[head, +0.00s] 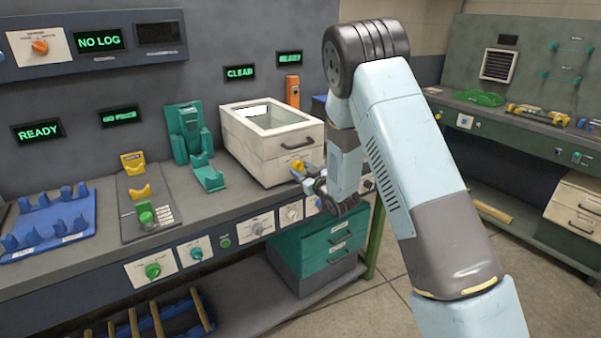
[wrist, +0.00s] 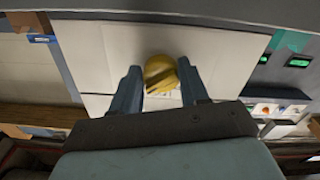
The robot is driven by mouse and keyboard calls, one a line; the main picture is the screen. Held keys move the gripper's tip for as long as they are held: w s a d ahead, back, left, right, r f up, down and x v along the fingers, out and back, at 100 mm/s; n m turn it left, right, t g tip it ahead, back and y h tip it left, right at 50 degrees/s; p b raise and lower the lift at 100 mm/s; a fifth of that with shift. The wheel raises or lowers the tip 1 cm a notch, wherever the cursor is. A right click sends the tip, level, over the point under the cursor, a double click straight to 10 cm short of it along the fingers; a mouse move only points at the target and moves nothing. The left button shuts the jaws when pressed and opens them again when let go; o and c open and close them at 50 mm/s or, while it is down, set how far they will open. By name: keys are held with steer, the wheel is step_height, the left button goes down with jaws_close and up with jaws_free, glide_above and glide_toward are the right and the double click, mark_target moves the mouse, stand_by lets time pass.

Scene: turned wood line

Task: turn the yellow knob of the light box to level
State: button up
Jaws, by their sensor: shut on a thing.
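The light box (head: 262,150) is a cream box with a window in its top, standing at the right end of the bench. Its yellow knob (head: 298,165) is on the front face, partly hidden behind my gripper in the head view. In the wrist view the yellow knob (wrist: 161,74) sits on a pale plate, with a ridge across it that looks slightly tilted. My gripper (head: 308,178) is at the box front. In the wrist view my gripper (wrist: 158,85) has one finger on each side of the knob, closed on it. The knob's level mark is not readable.
The bench front below carries a green knob (head: 152,270) and other dials. A teal stand (head: 190,135) and a blue rack (head: 48,225) stand to the left on the bench. Green drawers (head: 325,245) are underneath. A second bench (head: 540,130) stands at right, across open floor.

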steer(key=shift+s+a+n, duration=0.1)
steer(key=shift+a+n, duration=0.05)
steer(key=shift+n, duration=4.95)
steer(key=o, duration=0.7)
steer(key=shift+c, duration=0.2)
steer(key=o, duration=0.4)
steer(key=shift+d, duration=0.25)
steer(key=v, duration=1.3)
steer(key=shift+s+d, duration=0.15)
steer(key=shift+s, duration=0.05)
